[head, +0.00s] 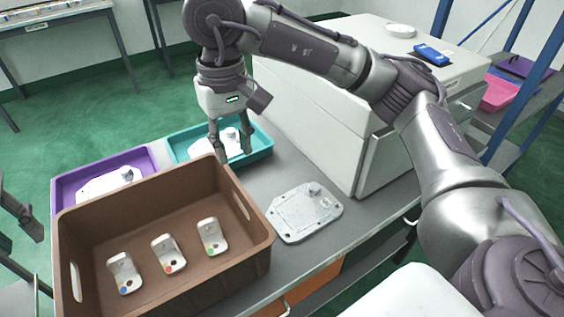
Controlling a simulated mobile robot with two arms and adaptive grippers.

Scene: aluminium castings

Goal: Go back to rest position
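My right arm reaches across from the right, and its gripper (232,151) points down over the teal tray (180,151). Its two fingers are apart, on either side of a light grey casting (231,138) in that tray. I see no clear contact between the fingers and the casting. My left gripper (28,222) shows only in part at the left edge, beside the tables; its fingers are too cut off to read.
A brown crate (255,262) holds several small white brackets (166,255). A purple tray (66,185) holds a casting (110,183). Another casting plate (305,212) lies on the grey table (262,180). A white cabinet (330,125) stands behind; blue shelving (520,110) is at right.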

